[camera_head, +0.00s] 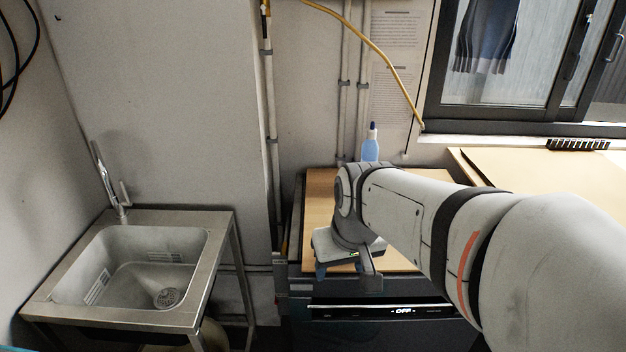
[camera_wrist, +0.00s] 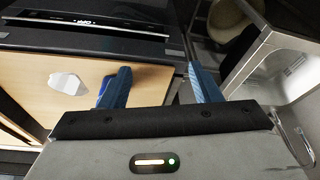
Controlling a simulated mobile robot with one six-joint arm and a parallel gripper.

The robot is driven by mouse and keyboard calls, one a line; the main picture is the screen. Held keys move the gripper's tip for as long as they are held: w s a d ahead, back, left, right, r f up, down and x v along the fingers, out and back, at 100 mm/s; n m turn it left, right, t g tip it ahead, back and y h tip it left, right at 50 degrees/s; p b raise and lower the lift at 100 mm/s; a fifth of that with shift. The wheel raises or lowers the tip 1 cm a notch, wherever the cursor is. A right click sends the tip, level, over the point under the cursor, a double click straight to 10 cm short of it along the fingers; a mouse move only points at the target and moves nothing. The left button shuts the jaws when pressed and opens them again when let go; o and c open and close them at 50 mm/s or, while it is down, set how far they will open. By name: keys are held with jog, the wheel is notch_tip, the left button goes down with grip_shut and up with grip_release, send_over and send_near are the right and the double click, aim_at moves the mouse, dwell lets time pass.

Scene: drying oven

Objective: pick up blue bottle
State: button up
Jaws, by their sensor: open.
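The blue bottle (camera_head: 370,150) has a pale blue body, a white neck and a dark blue top. It stands upright at the back of the wooden board in the head view, its lower part hidden by my arm. My gripper (camera_head: 348,264) is open and empty over the front of the board, nearer than the bottle and apart from it. In the wrist view its two blue fingers (camera_wrist: 160,82) are spread apart. A brighter blue patch (camera_wrist: 103,86) shows beside the left finger; I cannot tell what it is.
The wooden board (camera_head: 318,205) lies on a dark oven (camera_head: 380,300) with an "OFF" display. A pale object (camera_wrist: 66,83) lies on the board in the wrist view. A metal sink (camera_head: 130,270) stands left. The wall and pipes rise behind the bottle.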

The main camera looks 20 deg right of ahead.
jog(key=shift+o, duration=0.4)
jog(key=w+d+r+p, duration=0.1)
jog(key=w+d+r, duration=0.1)
jog(key=w, duration=0.2)
jog(key=w+d+r+t, duration=0.1)
jog(key=w+d+r, duration=0.2)
jog(key=w, duration=0.2)
jog(key=shift+w+d+r+m+p, duration=0.2)
jog(key=shift+m+p, duration=0.1)
jog(key=shift+p, duration=0.1)
jog(key=w+d+r+t+p, duration=0.2)
jog(key=w+d+r, duration=0.2)
jog(key=w+d, duration=0.45)
jog(key=shift+h, duration=0.4)
jog(key=x, duration=0.8)
jog(key=shift+s+d+f+p, duration=0.15)
jog(key=shift+s+f+p, duration=0.15)
jog(key=shift+p, duration=0.05)
jog(key=shift+c, duration=0.2)
grip_shut()
jog(key=shift+r, duration=0.1)
